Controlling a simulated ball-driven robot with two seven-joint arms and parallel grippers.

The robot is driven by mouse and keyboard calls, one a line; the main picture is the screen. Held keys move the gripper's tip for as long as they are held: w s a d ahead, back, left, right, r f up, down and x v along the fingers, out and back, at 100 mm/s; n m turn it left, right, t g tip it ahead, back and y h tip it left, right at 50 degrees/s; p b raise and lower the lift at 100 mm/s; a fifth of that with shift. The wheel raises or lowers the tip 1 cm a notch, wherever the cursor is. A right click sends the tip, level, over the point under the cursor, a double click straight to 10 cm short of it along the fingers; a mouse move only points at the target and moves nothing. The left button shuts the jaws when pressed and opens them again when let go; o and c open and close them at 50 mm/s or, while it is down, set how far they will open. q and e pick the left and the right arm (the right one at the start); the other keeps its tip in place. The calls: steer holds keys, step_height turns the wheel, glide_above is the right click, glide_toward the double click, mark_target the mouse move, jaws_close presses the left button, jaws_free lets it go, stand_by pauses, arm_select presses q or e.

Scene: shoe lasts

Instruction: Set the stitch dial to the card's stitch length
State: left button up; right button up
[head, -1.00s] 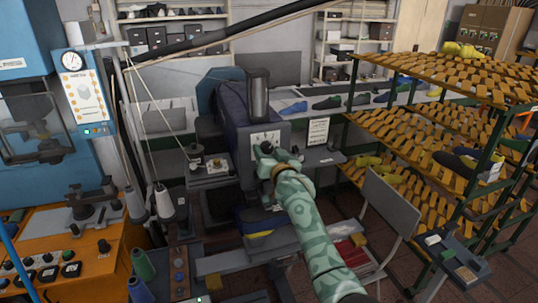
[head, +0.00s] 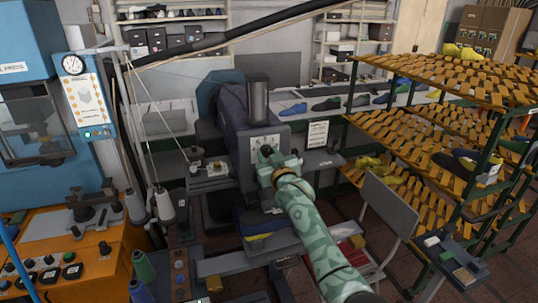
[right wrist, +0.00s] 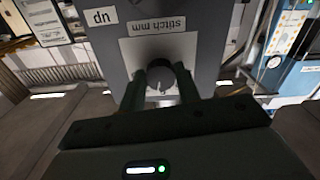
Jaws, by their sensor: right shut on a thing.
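The stitch dial (right wrist: 160,78) is a dark round knob on a pale plate (right wrist: 186,48) labelled "stitch mm", upside down in the right wrist view. The plate also shows on the machine front in the head view (head: 258,143). My right gripper (right wrist: 162,84) is shut on the dial, one finger on each side. In the head view the gripper (head: 267,155) covers most of the dial, and its setting is not readable. A white card (head: 318,133) stands right of the machine head; its print is too small to read. My left gripper is out of view.
The dark sewing machine (head: 235,115) stands behind the gripper. A thread stand with cones (head: 163,205) is left of it. A grey chair (head: 390,205) and an orange slatted rack (head: 420,135) stand at the right. An orange cabinet (head: 110,265) is at the lower left.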

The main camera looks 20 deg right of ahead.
steer(key=n, duration=0.5)
steer(key=shift+d+n, duration=0.1)
steer(key=shift+n, duration=0.2)
steer(key=n, duration=0.5)
steer(key=shift+n, duration=0.3)
steer(key=o, duration=1)
steer(key=shift+w, duration=0.1)
steer(key=shift+s+d, duration=0.1)
steer(key=shift+s, duration=0.3)
steer(key=s, duration=1.5)
steer(key=shift+s+d, duration=0.25)
steer(key=shift+s, duration=0.05)
